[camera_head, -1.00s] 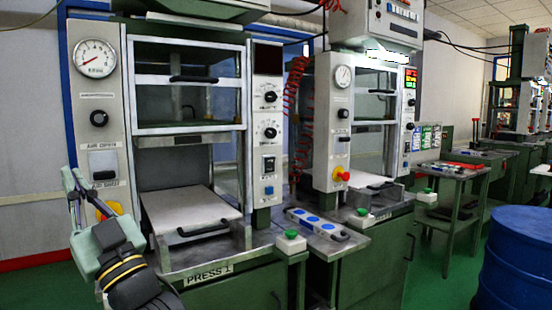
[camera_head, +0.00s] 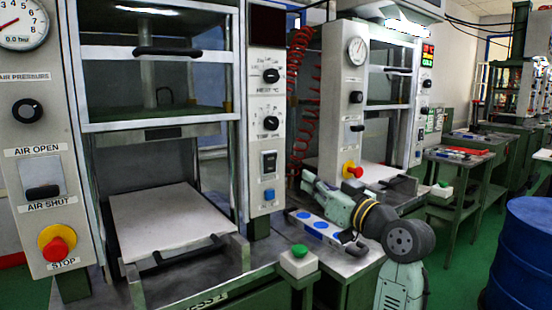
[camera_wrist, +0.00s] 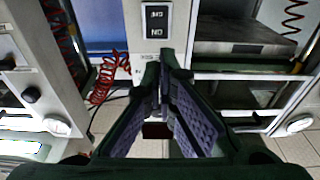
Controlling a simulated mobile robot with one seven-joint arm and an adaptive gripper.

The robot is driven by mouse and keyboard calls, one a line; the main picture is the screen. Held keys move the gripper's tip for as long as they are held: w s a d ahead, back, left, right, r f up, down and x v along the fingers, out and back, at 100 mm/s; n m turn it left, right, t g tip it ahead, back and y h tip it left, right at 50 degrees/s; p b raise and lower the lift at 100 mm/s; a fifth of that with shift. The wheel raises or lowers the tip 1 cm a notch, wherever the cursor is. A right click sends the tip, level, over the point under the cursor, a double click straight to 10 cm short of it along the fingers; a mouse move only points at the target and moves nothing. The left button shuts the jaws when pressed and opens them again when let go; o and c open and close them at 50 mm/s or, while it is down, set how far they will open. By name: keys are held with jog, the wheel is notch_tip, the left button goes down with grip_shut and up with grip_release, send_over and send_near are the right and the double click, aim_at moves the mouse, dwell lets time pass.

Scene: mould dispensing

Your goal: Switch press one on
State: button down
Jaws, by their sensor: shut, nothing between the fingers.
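Press one (camera_head: 215,298) stands at the left with its label partly cut off. Its right-hand panel carries a black rocker switch (camera_head: 269,163) below two dials. In the wrist view this switch (camera_wrist: 157,22), upside down, sits just beyond the fingertips. The dark display (camera_head: 267,26) at the top of the panel shows no digits. My gripper (camera_head: 308,180) is shut and empty, right of the panel and lower than the switch. In the wrist view the gripper's fingertips (camera_wrist: 164,76) are together, pointing toward the panel. I see no contact with the switch.
A red coiled hose (camera_head: 301,100) hangs behind my gripper. A second press (camera_head: 342,100) with a lit display stands to the right. A blue-dotted tray (camera_head: 312,226) and a green button box (camera_head: 299,260) lie below. A blue drum (camera_head: 520,250) is far right.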

aim_at(269, 156)
jog(key=shift+s, duration=0.15)
jog(key=p+x, duration=0.4)
jog(key=x, duration=0.9)
jog(key=shift+d+r, duration=0.1)
jog(key=shift+r, duration=0.05)
jog(key=shift+w+a, duration=0.35)
jog(key=shift+w, duration=0.15)
jog(key=p, duration=0.1)
jog(key=r+p, duration=0.1)
jog(key=shift+w+a+g+h+p, duration=0.25)
jog(key=shift+w+g+h+p, duration=0.05)
jog(key=shift+w+g+p, duration=0.1)
jog(key=shift+a+f, duration=0.15)
